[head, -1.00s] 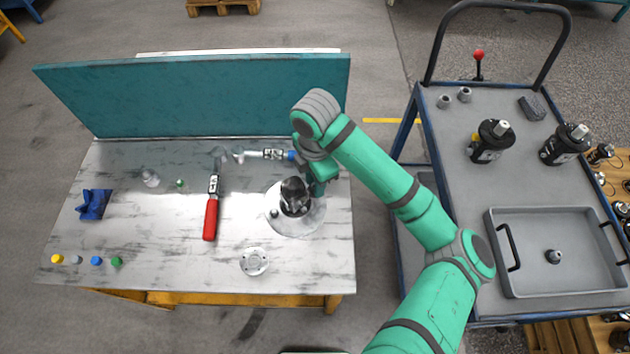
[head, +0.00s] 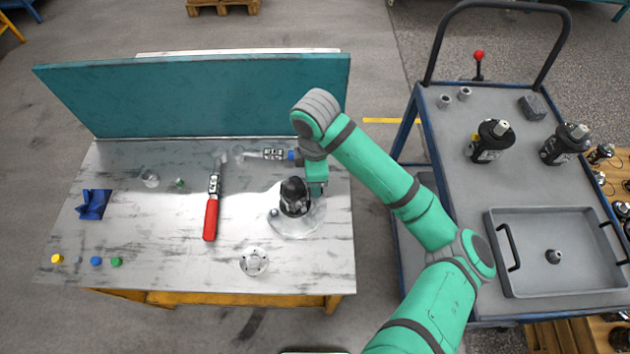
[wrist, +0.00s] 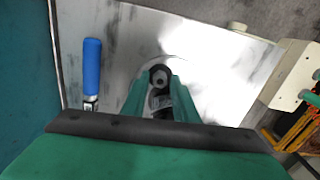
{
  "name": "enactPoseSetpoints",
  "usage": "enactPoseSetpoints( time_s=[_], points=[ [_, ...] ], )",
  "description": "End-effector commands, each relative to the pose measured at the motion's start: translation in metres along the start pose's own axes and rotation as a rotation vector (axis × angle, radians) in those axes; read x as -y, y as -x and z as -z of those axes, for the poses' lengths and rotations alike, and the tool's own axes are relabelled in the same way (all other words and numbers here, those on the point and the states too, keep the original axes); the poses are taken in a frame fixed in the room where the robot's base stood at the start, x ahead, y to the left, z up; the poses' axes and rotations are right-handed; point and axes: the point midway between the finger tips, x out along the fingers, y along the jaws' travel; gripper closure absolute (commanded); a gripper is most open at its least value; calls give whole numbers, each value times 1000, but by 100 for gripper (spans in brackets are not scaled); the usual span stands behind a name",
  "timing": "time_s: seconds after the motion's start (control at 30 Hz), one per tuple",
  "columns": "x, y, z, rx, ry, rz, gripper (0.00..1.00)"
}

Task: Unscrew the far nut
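The dark hydraulic motor (head: 294,194) stands upright on a round metal plate (head: 290,230) on the table. My gripper (head: 318,190) points down just right of the motor, low over the plate's right side. In the wrist view, a dark round part with a pale centre (wrist: 160,77), seemingly the far nut, lies between my two green fingers (wrist: 160,84). The fingers stand apart, one on each side. I cannot tell whether they touch it. In the head view my gripper hides this nut.
A blue-handled tool (wrist: 92,65) lies behind the motor, close to my gripper. A red-handled tool (head: 211,215) lies left of the motor, and a round flange (head: 254,262) lies in front. A teal panel (head: 205,95) closes the back. A cart (head: 462,140) stands at right.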

Motion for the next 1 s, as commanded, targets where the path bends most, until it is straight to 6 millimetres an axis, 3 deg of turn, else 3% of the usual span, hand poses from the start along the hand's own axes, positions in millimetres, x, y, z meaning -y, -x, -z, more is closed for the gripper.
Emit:
enactPoseSetpoints(
  time_s=[0.07, 0.17, 0.37, 0.73, 1.0],
  points=[
    [0, 0, 0, 0, 0, 0, 78],
    [0, 0, 0, 0, 0, 0, 100],
    [0, 0, 0, 0, 31, 0, 100],
    [0, 1, 0, 1, 425, 0, 100],
    [0, 1, 0, 0, 504, 0, 100]
  ],
)
